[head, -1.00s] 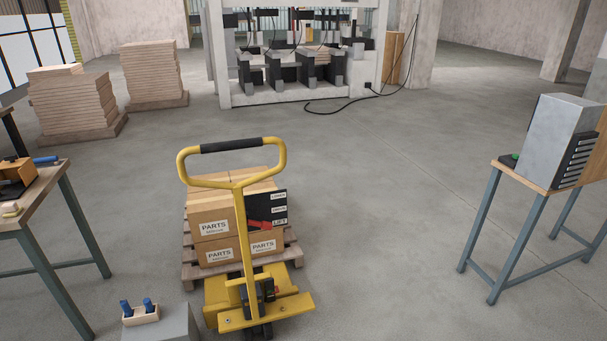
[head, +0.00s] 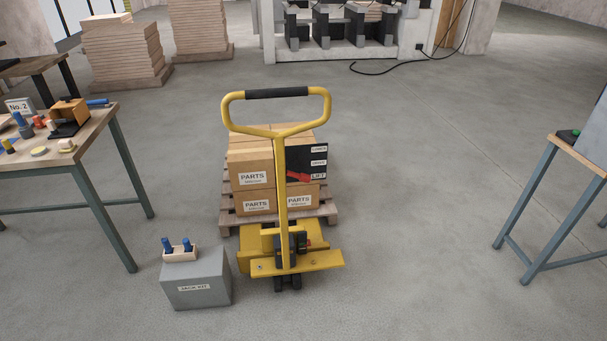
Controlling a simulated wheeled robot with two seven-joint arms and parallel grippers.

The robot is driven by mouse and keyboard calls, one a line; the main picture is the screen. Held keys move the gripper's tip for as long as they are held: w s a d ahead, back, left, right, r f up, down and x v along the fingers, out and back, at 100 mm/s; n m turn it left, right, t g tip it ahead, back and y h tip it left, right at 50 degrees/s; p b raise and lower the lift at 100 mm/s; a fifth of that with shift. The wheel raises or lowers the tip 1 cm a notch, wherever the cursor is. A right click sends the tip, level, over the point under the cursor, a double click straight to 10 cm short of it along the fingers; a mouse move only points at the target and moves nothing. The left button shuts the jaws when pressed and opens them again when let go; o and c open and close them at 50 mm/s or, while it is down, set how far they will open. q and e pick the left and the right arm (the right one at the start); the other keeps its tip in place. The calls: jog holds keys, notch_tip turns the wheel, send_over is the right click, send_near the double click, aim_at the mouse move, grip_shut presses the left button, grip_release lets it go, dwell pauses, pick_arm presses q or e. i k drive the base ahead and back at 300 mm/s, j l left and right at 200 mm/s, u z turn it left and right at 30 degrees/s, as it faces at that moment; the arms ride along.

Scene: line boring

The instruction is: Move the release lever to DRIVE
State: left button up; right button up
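A yellow pallet jack (head: 282,195) stands in the middle of the head view, with its looped handle (head: 277,92) upright and a black grip on top. A black panel (head: 307,163) behind the handle shaft carries several white labels. The bottom label reads LIFT, and the others are too small to read surely. The red release lever (head: 299,174) lies on this panel and points toward the LIFT label. Neither of my grippers is in view, and nothing touches the lever.
Cartons marked PARTS (head: 252,178) sit on a wooden pallet (head: 232,218). A grey box (head: 196,282) stands left of the jack base. A cluttered workbench (head: 95,140) is at left and another table (head: 580,150) at right.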

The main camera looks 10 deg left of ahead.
aim_at(306, 178)
jog(key=j+u, duration=0.2)
jog(key=u, duration=0.25)
jog(key=i+j+u, duration=0.1)
jog(key=u, duration=0.35)
jog(key=j+z, duration=0.1)
jog(key=z, duration=0.4)
jog(key=i+j+z, duration=0.1)
jog(key=z, duration=0.4)
jog(key=j+z, duration=0.15)
jog(key=z, duration=0.35)
jog(key=j+z, duration=0.1)
jog(key=z, duration=0.4)
